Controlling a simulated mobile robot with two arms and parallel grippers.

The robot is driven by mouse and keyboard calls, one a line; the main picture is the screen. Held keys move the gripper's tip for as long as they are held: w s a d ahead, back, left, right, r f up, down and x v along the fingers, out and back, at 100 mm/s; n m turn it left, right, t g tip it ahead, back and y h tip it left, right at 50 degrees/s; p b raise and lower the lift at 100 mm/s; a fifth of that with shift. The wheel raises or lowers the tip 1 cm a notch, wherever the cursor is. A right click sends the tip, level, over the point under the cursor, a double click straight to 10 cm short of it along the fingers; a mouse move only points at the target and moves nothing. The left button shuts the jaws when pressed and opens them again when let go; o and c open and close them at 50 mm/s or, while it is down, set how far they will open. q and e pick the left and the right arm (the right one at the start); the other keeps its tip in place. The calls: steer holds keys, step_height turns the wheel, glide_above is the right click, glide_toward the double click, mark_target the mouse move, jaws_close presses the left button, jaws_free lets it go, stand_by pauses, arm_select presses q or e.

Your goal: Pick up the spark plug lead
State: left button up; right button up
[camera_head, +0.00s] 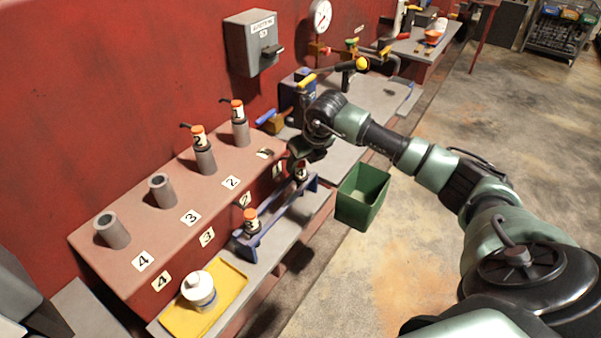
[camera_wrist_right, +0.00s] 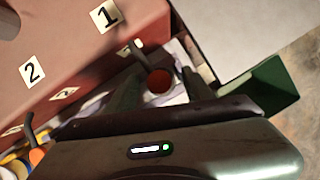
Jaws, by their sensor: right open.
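My right gripper (camera_head: 302,160) reaches down over the far end of the blue rack (camera_head: 268,222). Below it is a spark plug lead (camera_head: 301,173) with an orange cap, standing in the rack and partly covered by the gripper. In the wrist view the open fingers (camera_wrist_right: 160,85) are on either side of this lead's round orange-red top (camera_wrist_right: 159,80); I cannot tell whether they touch it. Another orange-capped lead (camera_head: 250,220) stands at the rack's near end. Two more leads (camera_head: 204,151) (camera_head: 239,124) sit on the tubes at 2 and 1. My left gripper is not in view.
The red engine block (camera_head: 130,270) lies left of the rack, with bare grey tubes at 4 (camera_head: 112,232) and 3 (camera_head: 162,192). A yellow tray (camera_head: 225,310) with a white jar (camera_head: 199,290) is near. A green bin (camera_head: 362,205) stands right of the rack.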

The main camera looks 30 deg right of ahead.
steer(key=shift+w+f, duration=0.25)
steer(key=shift+f, duration=0.4)
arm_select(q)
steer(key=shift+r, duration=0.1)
arm_select(e)
jaws_close()
steer(key=shift+r, duration=0.2)
